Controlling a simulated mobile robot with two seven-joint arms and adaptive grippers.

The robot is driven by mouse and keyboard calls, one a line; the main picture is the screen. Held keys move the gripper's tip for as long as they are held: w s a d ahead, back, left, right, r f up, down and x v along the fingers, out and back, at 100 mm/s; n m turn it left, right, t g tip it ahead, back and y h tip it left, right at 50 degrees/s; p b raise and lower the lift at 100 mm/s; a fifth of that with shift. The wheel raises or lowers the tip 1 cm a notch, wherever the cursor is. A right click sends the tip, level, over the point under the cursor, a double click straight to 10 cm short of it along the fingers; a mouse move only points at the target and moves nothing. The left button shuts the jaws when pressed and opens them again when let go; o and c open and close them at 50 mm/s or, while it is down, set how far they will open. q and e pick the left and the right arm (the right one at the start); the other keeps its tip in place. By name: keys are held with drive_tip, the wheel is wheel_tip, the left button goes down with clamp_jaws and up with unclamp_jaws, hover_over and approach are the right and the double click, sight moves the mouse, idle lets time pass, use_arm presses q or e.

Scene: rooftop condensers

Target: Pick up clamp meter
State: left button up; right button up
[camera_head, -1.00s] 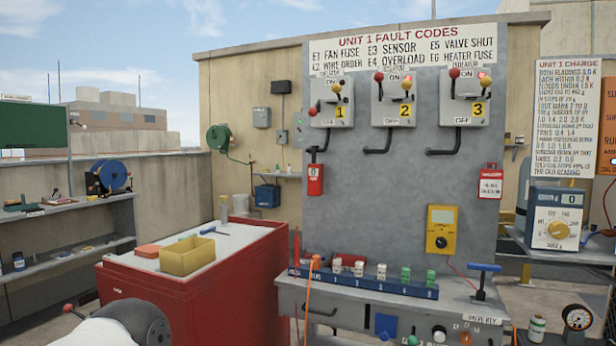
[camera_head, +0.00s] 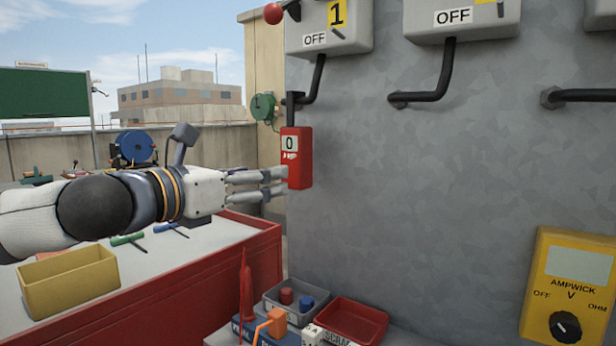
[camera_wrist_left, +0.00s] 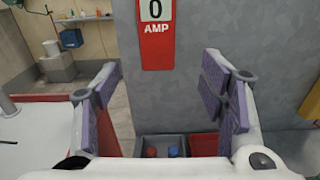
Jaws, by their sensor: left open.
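The red clamp meter (camera_head: 298,160), with a white display reading 0, hangs upright from a black pipe below the first switch box. It also shows in the left wrist view (camera_wrist_left: 156,40), where its face reads 0 AMP. My left gripper (camera_head: 280,181) is level with the meter's lower half, at its left edge in the head view. In the left wrist view the gripper (camera_wrist_left: 162,85) has its fingers spread wide, with nothing between them. The meter shows beyond the gap, in the upper middle. Contact cannot be told. My right gripper is not in view.
A grey panel (camera_head: 420,170) stands behind the meter. A yellow multimeter (camera_head: 568,285) is at lower right. A red cabinet (camera_head: 200,290) with a yellow bin (camera_head: 68,283) is at left. Below are a grey bin (camera_head: 290,303) and a red tray (camera_head: 352,322).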

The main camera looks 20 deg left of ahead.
sight(290, 163)
use_arm(q)
drive_tip(key=x, duration=0.3)
drive_tip(key=r+x, duration=0.1)
drive_tip(key=x, duration=0.7)
drive_tip(key=shift+w+r, duration=0.2)
drive_tip(key=shift+w, duration=0.05)
drive_tip(key=c, duration=1.4)
